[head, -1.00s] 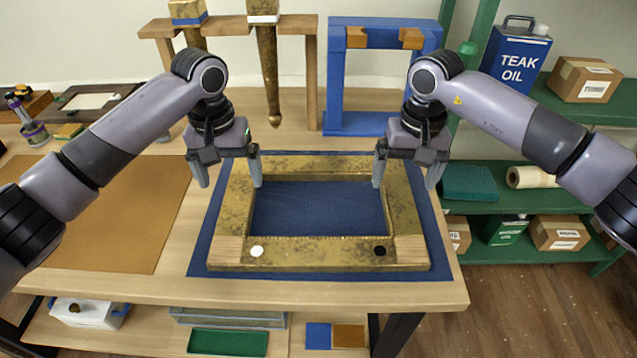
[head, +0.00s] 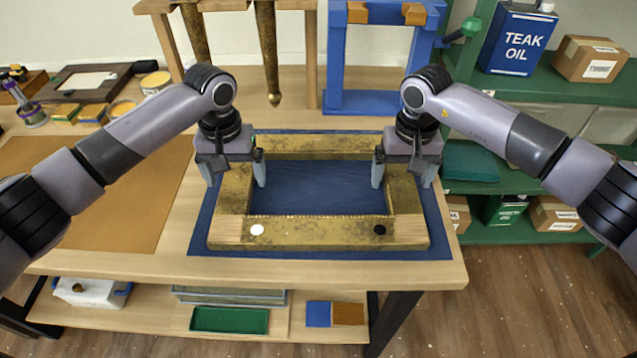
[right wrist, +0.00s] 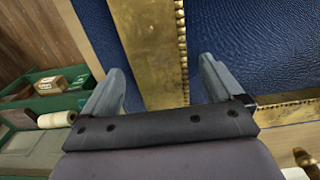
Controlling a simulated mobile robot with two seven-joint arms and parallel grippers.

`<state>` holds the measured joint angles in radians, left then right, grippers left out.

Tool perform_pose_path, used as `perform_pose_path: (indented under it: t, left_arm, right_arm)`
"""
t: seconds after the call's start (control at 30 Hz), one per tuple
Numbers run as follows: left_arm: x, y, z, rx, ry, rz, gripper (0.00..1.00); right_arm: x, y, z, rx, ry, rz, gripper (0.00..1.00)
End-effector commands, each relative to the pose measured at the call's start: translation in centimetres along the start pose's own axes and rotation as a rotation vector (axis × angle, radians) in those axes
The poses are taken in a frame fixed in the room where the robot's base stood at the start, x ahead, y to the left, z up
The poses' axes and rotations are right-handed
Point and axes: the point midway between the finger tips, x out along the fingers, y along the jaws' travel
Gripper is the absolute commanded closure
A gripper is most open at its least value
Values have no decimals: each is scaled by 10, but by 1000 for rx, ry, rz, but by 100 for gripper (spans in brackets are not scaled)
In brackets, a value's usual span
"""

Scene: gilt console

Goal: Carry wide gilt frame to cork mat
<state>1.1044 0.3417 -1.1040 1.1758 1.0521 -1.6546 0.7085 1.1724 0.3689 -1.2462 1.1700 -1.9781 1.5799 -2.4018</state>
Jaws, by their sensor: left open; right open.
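The wide gilt frame (head: 320,233) lies flat on a blue mat (head: 199,243) on the bench. It has pale wood patches at its front corners, with a white dot and a black dot on the front rail. The brown cork mat (head: 95,196) lies to its left, bare. My left gripper (head: 236,176) is open above the frame's left rail, a finger on either side. My right gripper (head: 404,176) is open above the right rail. In the right wrist view, the gilt rail (right wrist: 152,50) runs between the open fingers of my right gripper (right wrist: 163,80), apart from both.
A wooden rack (head: 311,60) with gilt legs hanging and a blue stand (head: 334,70) are behind the frame. Tins and a dark framed panel (head: 90,85) lie behind the cork mat. Green shelves (head: 505,235) with boxes and a teak oil can (head: 518,40) stand at the right.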

Motion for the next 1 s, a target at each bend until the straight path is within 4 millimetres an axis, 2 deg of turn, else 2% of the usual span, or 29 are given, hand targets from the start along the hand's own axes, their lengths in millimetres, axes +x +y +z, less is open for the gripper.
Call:
perform_pose_path:
  t: [0.1, 0.37, 0.4, 0.43, 0.67, 1.0]
  left_arm:
    - [7, 0, 0, 0, -1, -1, 6]
    - [8, 0, 0, 1, 0, 0, 6]
    - [8, 0, 0, 1, 0, 0, 10]
    - [8, 0, 0, 1, 0, 0, 19]
    - [8, 0, 0, 1, 0, 0, 94]
    - [4, 0, 0, 1, 2, 0, 94]
  right_arm:
    - [6, 0, 0, 0, 1, -1, 6]
    - [7, 0, 0, 0, 1, -1, 6]
    - [7, 0, 0, 0, 1, -1, 10]
    - [7, 0, 0, 0, 1, -1, 19]
    - [7, 0, 0, 0, 1, -1, 94]
    - [4, 0, -1, 0, 3, -1, 94]
